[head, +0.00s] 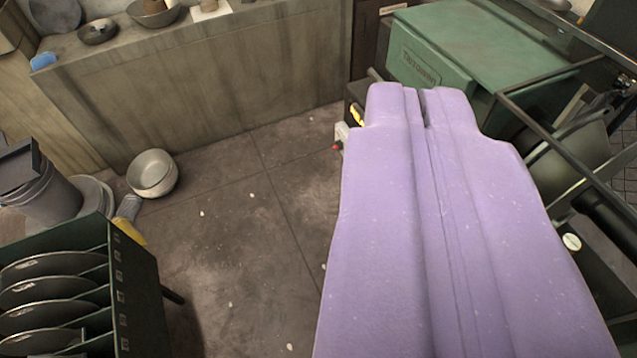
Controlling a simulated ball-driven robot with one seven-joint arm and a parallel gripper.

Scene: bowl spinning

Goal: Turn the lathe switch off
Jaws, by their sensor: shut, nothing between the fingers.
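The green lathe (440,60) stands at the upper right, with a nameplate on its front. A small pale box with a red button (336,146), which looks like the lathe switch, shows at the lathe's lower left, just left of my gripper. Part of the box is hidden behind the gripper, and its on or off state cannot be told. My purple gripper (422,92) fills the right middle of the view, pointing away toward the lathe. Its fingers are shut with nothing between them. Its tips overlap the lathe's front in the picture; I cannot tell whether they touch it.
A concrete counter (200,80) with bowls runs along the back left. A grey bucket (48,195) and a dark rack of plates (135,290) stand at left. Dark metal bars (540,128) cross the right side. The middle floor is clear.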

